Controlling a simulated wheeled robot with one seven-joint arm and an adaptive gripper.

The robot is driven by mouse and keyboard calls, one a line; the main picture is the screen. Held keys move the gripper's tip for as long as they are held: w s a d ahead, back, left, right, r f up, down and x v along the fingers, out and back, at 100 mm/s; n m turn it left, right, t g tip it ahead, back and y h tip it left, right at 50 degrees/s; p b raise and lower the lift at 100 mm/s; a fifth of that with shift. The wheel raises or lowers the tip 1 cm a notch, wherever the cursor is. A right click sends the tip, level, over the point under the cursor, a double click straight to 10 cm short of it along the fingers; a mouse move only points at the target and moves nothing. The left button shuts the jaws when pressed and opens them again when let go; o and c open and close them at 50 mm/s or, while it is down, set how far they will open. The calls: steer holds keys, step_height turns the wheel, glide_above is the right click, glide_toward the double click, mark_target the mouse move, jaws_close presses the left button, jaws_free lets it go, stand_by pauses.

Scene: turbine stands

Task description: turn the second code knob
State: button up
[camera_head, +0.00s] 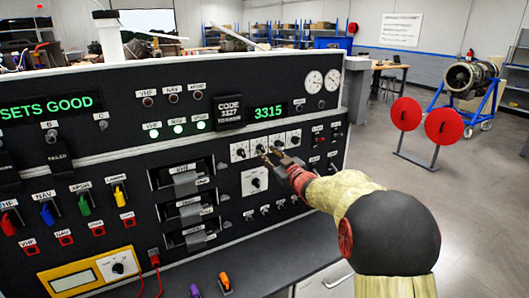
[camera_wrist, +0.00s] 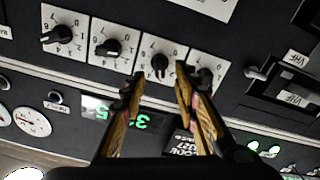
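A row of white code dials with black knobs runs across the dark panel. The second code knob from the left (camera_head: 259,149) is partly behind my fingertips in the head view; in the wrist view, which is turned over, it is the black knob (camera_wrist: 160,63) between my fingertips. My gripper (camera_head: 268,157) is open and empty. In the wrist view its fingertips (camera_wrist: 159,76) lie to either side of this knob, the right one near the neighbouring knob (camera_wrist: 203,77). I cannot tell whether they touch. The green display (camera_head: 268,112) reads 3315; the code label (camera_head: 229,112) reads 3327.
Handled slots (camera_head: 186,184) stand out to the left. A red-disc stand (camera_head: 424,122) and a turbine on a blue stand (camera_head: 468,82) are on the open floor at right.

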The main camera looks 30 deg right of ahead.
steer(key=s, duration=0.8)
